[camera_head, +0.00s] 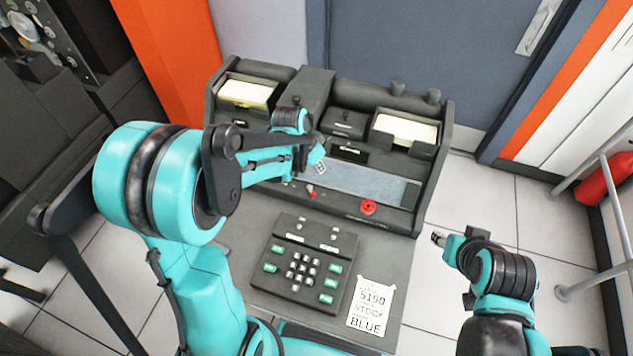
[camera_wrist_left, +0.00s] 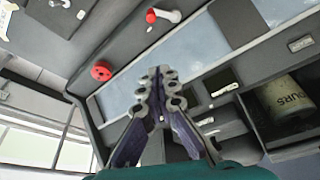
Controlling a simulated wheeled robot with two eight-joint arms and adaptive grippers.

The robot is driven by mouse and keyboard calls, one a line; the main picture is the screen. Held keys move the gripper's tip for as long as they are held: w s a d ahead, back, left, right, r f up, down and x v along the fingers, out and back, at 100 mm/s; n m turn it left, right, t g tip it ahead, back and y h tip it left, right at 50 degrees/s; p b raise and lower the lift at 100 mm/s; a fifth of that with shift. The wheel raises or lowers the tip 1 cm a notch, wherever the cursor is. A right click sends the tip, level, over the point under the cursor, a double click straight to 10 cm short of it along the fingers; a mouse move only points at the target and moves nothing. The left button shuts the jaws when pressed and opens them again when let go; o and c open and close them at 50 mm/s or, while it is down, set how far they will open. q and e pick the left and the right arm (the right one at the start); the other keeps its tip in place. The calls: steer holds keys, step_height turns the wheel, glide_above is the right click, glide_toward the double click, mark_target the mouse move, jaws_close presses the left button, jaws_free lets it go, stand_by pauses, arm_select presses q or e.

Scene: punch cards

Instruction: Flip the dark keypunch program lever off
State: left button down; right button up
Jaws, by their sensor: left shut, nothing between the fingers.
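The dark grey keypunch (camera_head: 425,190) stands in front of me. A small lever with a red tip and pale shaft (camera_head: 311,193) rises from its front ledge. The lever also shows in the left wrist view (camera_wrist_left: 165,15), leaning to one side. I take it for the program lever. My left gripper (camera_head: 319,168) is above the pale strip just behind the lever. In the left wrist view its fingertips (camera_wrist_left: 156,72) are together and empty, apart from the lever. My right gripper (camera_head: 438,238) is off the machine's right side; its jaw state is unclear.
A round red knob (camera_head: 368,207) sits right of the lever. A keypad (camera_head: 303,265) with green and pale keys and a paper note (camera_head: 371,306) lie nearer me. Card trays (camera_head: 407,129) stand at the back.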

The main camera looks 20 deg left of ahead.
arm_select(q)
steer(key=shift+f, duration=0.1)
steer(key=b, duration=0.4)
glide_above(311, 190)
steer(key=w+d, duration=0.2)
steer(key=d, duration=0.2)
step_height(311, 190, down, 9)
steer(key=shift+d+f, duration=0.1)
steer(key=shift+s+a+f+b, duration=0.1)
steer(key=shift+s+a+b, duration=0.15)
steer(key=shift+s+a, duration=0.25)
steer(key=shift+s+a+f+b, duration=0.1)
steer(key=shift+s+a+b, duration=0.15)
steer(key=shift+s, duration=0.45)
steer(key=shift+s+a, duration=0.2)
steer(key=shift+s, duration=0.2)
